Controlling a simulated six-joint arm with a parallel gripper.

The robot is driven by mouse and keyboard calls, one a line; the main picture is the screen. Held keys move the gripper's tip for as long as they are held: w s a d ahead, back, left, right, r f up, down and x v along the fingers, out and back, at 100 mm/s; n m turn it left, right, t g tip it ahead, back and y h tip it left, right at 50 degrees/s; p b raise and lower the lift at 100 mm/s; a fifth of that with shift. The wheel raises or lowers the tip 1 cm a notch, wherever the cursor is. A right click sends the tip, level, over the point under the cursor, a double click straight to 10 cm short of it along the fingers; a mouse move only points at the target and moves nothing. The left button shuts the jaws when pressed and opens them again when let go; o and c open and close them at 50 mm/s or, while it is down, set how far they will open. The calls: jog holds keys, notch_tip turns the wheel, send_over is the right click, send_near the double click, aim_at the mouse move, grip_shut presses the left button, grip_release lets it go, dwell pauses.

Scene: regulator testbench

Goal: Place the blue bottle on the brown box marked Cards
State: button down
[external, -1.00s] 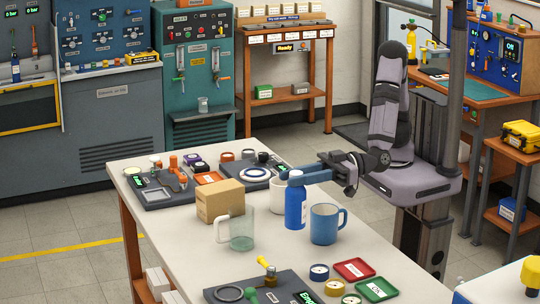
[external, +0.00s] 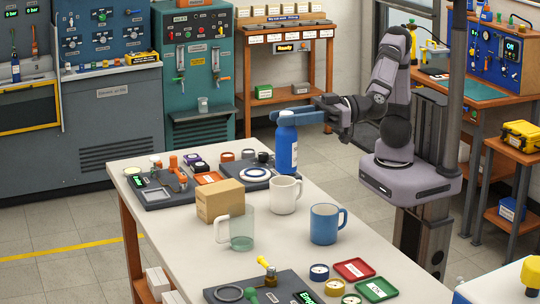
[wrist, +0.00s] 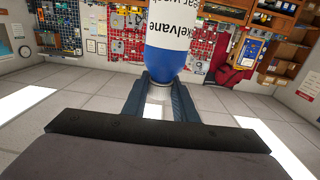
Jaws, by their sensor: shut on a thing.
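The blue bottle (external: 286,148) with a white label is upright in the air in the external view, above the far right part of the white table. My gripper (external: 290,117) is shut on its upper part. In the wrist view the bottle (wrist: 171,38) rises from between the fingers of my gripper (wrist: 161,84). The brown box (external: 219,201) stands on the table to the lower left of the bottle. No marking is readable on it, and its top is clear.
A white mug (external: 283,197) stands just below the bottle in the picture. A blue mug (external: 325,226) is to its right, and a clear glass mug (external: 241,236) is in front of the box. A dark panel (external: 165,189) with fittings lies behind the box.

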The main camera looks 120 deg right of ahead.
jog(key=w+d+m+g+h+b, duration=0.1)
jog(key=w+d+m+g+h, duration=0.3)
jog(key=d, duration=1.1)
jog(key=w+d+m+t+h, duration=0.1)
jog(key=w+d+m+h, duration=0.35)
jog(key=d, duration=1.05)
notch_tip(320, 180, down, 15)
jog(key=s+n+h, duration=0.1)
jog(key=s, duration=0.1)
jog(key=shift+a+n, duration=0.3)
jog(key=shift+n, duration=0.05)
jog(key=shift+f+h, duration=0.1)
jog(key=shift+h, duration=0.15)
jog(key=c, duration=1.4)
grip_release()
jog(key=shift+c, duration=0.2)
